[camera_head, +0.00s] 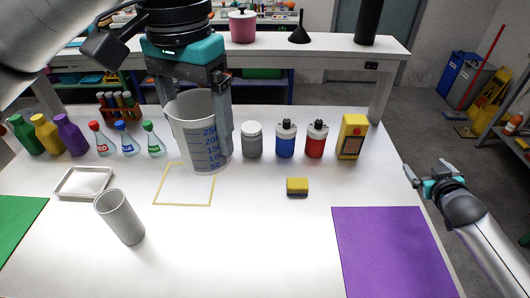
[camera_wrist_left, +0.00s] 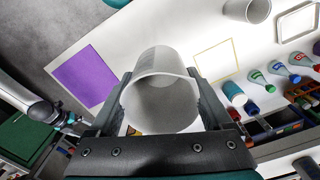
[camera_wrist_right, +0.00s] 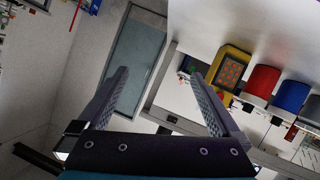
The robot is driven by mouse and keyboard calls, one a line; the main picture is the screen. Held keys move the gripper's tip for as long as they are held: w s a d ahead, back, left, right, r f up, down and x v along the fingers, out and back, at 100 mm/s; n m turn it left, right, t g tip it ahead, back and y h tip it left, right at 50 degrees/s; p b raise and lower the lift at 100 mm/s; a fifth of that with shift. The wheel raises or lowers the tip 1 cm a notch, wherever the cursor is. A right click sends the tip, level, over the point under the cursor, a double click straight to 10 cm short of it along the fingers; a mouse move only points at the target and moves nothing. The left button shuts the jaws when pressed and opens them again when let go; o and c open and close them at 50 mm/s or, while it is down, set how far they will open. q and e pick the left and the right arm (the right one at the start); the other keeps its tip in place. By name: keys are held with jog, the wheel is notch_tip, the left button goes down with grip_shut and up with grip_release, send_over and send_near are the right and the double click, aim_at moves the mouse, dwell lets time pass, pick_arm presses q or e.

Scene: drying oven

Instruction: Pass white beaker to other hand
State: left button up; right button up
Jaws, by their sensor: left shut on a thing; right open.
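The white beaker (camera_head: 190,122) with blue volume marks is in the upper left-middle of the head view, above the far part of the table. My left gripper (camera_head: 200,135) is shut on it, one finger on each side; the beaker is upright or slightly tilted. In the left wrist view the open mouth of the beaker (camera_wrist_left: 160,100) sits between the fingers of my left gripper (camera_wrist_left: 163,95). My right gripper (camera_head: 426,172) is at the right, beyond the table's edge, apart from the beaker. In the right wrist view my right gripper (camera_wrist_right: 160,90) is open and empty.
A grey cup (camera_head: 120,217) stands at front left beside a small tray (camera_head: 62,194). Several bottles, including a grey jar (camera_head: 252,140), and a yellow box (camera_head: 352,137) line the back. A yellow sponge (camera_head: 297,186) lies mid-table. A purple mat (camera_head: 390,250) and the front middle are clear.

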aim_at(189, 131)
jog(key=a+r+n+t+y, duration=0.1)
jog(key=a+r+n+y, duration=0.2)
jog(key=a, duration=0.4)
jog(key=a+r+n+y, duration=0.1)
jog(key=a+r+y, duration=0.2)
jog(key=a+r, duration=0.4)
jog(key=a+r+n+t+y, duration=0.1)
jog(key=a+r+y, duration=0.25)
jog(key=a, duration=0.45)
jog(key=s+a+r+n+g+y, duration=0.3)
jog(key=s+a+r+g+y, duration=0.15)
jog(key=s+a, duration=0.55)
jog(key=s+a+r+n+g+y, duration=0.35)
jog(key=s+a+r+y, duration=0.2)
jog(key=s+a, duration=0.4)
jog(key=shift+t, duration=0.5)
jog(key=shift+x, duration=6.2)
jog(key=shift+w, duration=0.1)
jog(key=shift+w+d, duration=0.1)
jog(key=shift+d, duration=0.05)
jog(key=c, duration=1)
pick_arm(q)
jog(key=o, duration=1.1)
pick_arm(e)
jog(key=shift+c, duration=0.6)
